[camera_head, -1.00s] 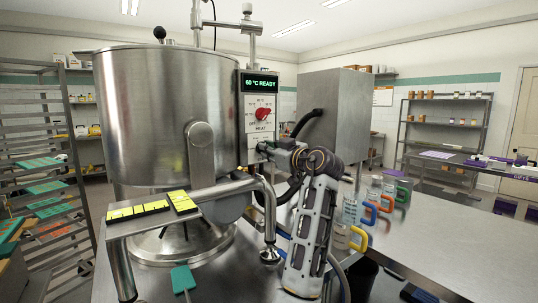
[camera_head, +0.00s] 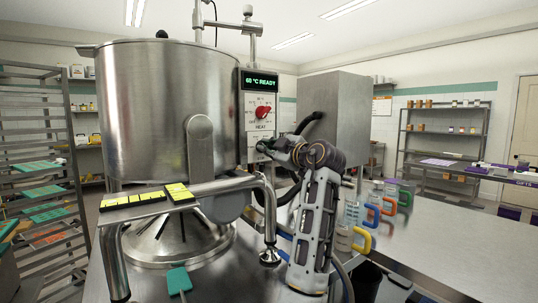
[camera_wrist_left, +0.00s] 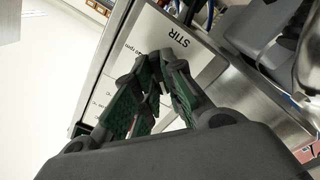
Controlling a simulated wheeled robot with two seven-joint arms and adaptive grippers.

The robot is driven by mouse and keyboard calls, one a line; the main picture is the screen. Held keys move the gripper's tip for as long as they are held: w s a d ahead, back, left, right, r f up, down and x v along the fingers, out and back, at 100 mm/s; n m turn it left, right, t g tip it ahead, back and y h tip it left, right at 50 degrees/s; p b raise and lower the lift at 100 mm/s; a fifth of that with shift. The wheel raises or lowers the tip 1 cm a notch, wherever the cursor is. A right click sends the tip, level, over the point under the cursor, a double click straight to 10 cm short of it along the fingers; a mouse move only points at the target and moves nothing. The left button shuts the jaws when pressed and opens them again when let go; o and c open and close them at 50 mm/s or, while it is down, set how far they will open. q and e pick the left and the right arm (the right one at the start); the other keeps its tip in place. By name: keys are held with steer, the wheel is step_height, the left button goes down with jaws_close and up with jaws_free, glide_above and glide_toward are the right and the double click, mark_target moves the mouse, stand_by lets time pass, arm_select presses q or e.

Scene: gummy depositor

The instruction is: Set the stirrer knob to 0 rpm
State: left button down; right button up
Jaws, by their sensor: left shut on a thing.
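The tall steel kettle (camera_head: 165,105) carries a control column on its right side. Its display (camera_head: 261,82) reads 60 °C READY, and a red HEAT knob (camera_head: 263,112) sits below. My left gripper (camera_head: 262,148) is at the panel below HEAT. In the left wrist view the fingers (camera_wrist_left: 147,98) are shut at the white STIR panel (camera_wrist_left: 205,69), where a 40 rpm mark shows. The stirrer knob itself is hidden by the fingers, so its pointer cannot be read.
A steel ledge with yellow-filled black moulds (camera_head: 181,193) stands in front of the kettle. Jugs with coloured handles (camera_head: 362,240) stand on the steel table (camera_head: 450,240) right of my left arm. A rack (camera_head: 35,170) stands at the left.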

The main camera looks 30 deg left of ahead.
arm_select(q)
steer(key=n+b, duration=0.3)
steer(key=n, duration=0.5)
steer(key=shift+f, duration=0.15)
arm_select(e)
steer(key=r, duration=0.1)
steer(key=a+r+t, duration=0.1)
steer(key=r, duration=0.1)
steer(key=shift+w+a+r+y, duration=0.1)
steer(key=shift+r+y, duration=0.1)
steer(key=shift+y, duration=0.1)
steer(key=shift+f, duration=0.15)
arm_select(q)
steer(key=c, duration=1.5)
jaws_free()
steer(key=v, duration=1.2)
